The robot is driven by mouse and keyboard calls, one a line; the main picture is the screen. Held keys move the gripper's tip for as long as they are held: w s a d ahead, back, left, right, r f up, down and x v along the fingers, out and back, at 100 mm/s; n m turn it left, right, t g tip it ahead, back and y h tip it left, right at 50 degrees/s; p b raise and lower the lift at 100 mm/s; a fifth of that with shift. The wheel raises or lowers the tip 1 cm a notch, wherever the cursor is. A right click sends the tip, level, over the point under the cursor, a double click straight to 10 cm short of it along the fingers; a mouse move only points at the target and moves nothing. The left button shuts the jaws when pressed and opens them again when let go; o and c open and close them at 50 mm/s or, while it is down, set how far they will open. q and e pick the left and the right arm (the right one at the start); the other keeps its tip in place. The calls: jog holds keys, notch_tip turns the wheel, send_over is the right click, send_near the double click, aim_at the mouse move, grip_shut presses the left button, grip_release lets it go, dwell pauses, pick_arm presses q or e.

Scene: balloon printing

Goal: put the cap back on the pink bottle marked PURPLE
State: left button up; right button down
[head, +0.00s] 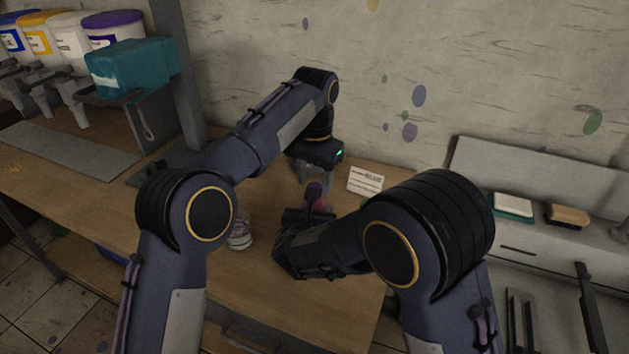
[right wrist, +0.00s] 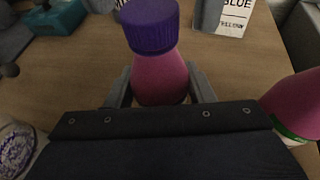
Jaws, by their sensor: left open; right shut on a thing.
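The pink bottle (right wrist: 160,78) stands between the fingers of my right gripper (right wrist: 160,88), which is shut on its body. The purple cap (right wrist: 150,25) sits on top of the bottle, covering its neck; I cannot tell how tightly. In the head view the bottle (head: 321,205) and purple cap (head: 314,189) are partly hidden by my right gripper (head: 308,215). My left gripper (head: 315,178) is open, pointing down just above and behind the cap, apart from it in the right wrist view. The PURPLE marking is not readable.
A second pink bottle (right wrist: 293,105) with a green band is close on the right. A white-and-purple jar (head: 240,235) stands to the left. A printed card (head: 366,179) is behind. A teal-topped press (head: 130,66) stands far left. The wooden table (head: 190,222) is clear between.

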pick_arm(q)
jog(key=shift+r, duration=1.8)
jog(key=shift+c, duration=0.3)
jog(key=n, duration=0.1)
jog(key=r+n, duration=0.1)
jog(key=n, duration=0.1)
jog(key=shift+w+a+r, duration=0.15)
jog(key=shift+w+a, duration=0.05)
jog(key=n, duration=0.1)
jog(key=r+n, duration=0.2)
jog(key=shift+s+d+r+n, duration=0.1)
jog(key=shift+s+d+n, duration=0.15)
jog(key=shift+n, duration=0.15)
jog(key=shift+f, duration=4.05)
